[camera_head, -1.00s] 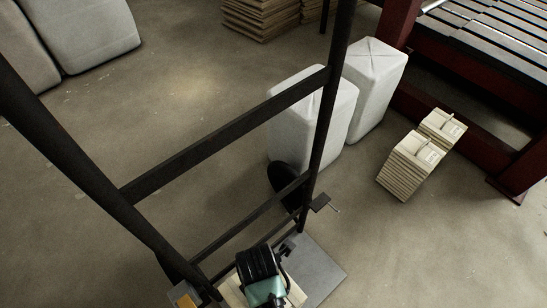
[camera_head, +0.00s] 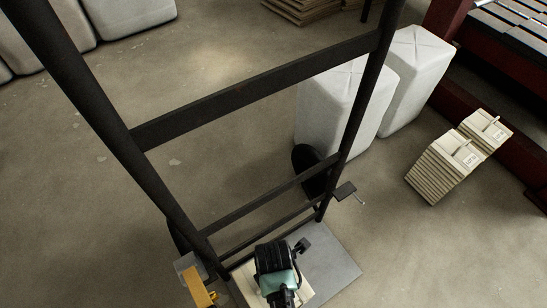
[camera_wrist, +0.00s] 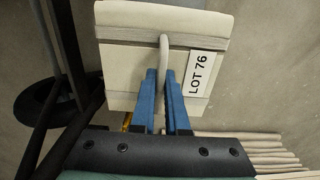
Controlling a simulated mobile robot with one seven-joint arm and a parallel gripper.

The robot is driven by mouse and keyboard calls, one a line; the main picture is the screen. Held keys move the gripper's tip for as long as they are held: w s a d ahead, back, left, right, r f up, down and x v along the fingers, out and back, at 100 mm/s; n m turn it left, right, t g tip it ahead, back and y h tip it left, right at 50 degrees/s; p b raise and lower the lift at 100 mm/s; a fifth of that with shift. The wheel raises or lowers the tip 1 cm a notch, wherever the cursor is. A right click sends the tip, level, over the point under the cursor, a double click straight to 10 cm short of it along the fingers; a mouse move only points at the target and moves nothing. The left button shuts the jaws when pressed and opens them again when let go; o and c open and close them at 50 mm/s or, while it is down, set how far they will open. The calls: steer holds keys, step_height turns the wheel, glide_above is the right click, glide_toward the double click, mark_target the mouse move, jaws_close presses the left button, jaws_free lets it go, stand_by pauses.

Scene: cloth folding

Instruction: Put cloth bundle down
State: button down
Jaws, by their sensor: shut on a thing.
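My gripper (camera_wrist: 161,76) has two blue fingers shut on the pale cord handle of a cream cloth bundle (camera_wrist: 118,75). The bundle has grey bands and a white tag reading LOT 76, and fills the upper middle of the wrist view. In the head view my dark wrist hides the fingers; cream cloth (camera_head: 240,288) shows beside it, over or at a grey metal plate (camera_head: 335,262) at the foot of a black upright frame. Whether the held bundle touches anything beneath is unclear.
The black frame (camera_head: 250,90) stands close in front, with a black wheel (camera_head: 312,170). Two tagged cream stacks (camera_head: 440,172) sit on the floor at right. White wrapped blocks (camera_head: 345,105) stand behind the frame. Cream layers (camera_wrist: 265,145) show low in the wrist view. Floor at left is clear.

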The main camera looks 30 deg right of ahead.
steer(key=shift+w+r, duration=0.1)
steer(key=c, duration=1.3)
jaws_free()
steer(key=o, duration=0.4)
step_height(320, 180, up, 12)
steer(key=p, duration=0.6)
steer(key=shift+p, duration=0.3)
